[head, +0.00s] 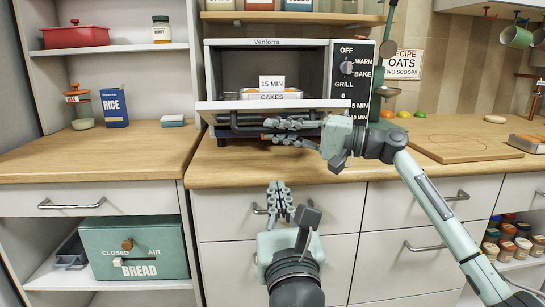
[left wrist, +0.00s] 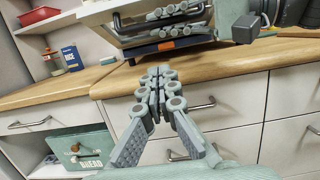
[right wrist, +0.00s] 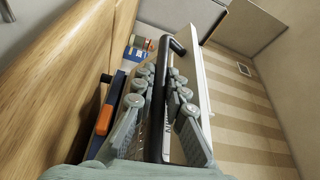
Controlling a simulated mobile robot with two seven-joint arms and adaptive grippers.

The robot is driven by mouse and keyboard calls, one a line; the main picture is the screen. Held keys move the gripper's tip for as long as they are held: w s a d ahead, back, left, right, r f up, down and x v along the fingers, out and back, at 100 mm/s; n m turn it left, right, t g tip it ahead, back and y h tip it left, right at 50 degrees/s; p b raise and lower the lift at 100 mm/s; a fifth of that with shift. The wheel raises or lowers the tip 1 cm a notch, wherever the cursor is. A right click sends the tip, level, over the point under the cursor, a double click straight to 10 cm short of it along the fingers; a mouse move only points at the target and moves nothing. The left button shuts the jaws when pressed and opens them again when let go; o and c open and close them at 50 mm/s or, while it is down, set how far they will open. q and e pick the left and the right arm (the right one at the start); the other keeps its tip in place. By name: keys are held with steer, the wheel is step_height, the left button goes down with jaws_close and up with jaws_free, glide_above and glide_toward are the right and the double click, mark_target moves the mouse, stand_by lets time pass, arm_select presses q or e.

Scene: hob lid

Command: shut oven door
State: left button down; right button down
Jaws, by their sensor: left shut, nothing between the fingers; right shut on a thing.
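The oven (head: 292,65) stands on the wooden counter. Its door (head: 225,105) is folded down, roughly level, with its pale edge toward me, so the inside shows. The dark bar handle (head: 243,128) hangs along the door's front. My right gripper (head: 268,130) comes in from the right and is shut on the handle. In the right wrist view the handle (right wrist: 158,110) runs between its fingers, beside the pale door (right wrist: 201,78). My left gripper (head: 277,187) is shut and empty, below and in front of the counter edge; its closed fingers show in the left wrist view (left wrist: 160,72).
A box labelled CAKES (head: 270,95) with a 15 MIN card (head: 271,83) shows at the oven opening. A blue RICE packet (head: 114,108) stands to the left. A round-marked wooden board (head: 465,145) lies to the right. Drawers (head: 225,210) are below the counter.

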arm_select(q)
steer(key=w+r, duration=0.5)
steer(key=w, duration=0.7)
steer(key=shift+r, duration=0.1)
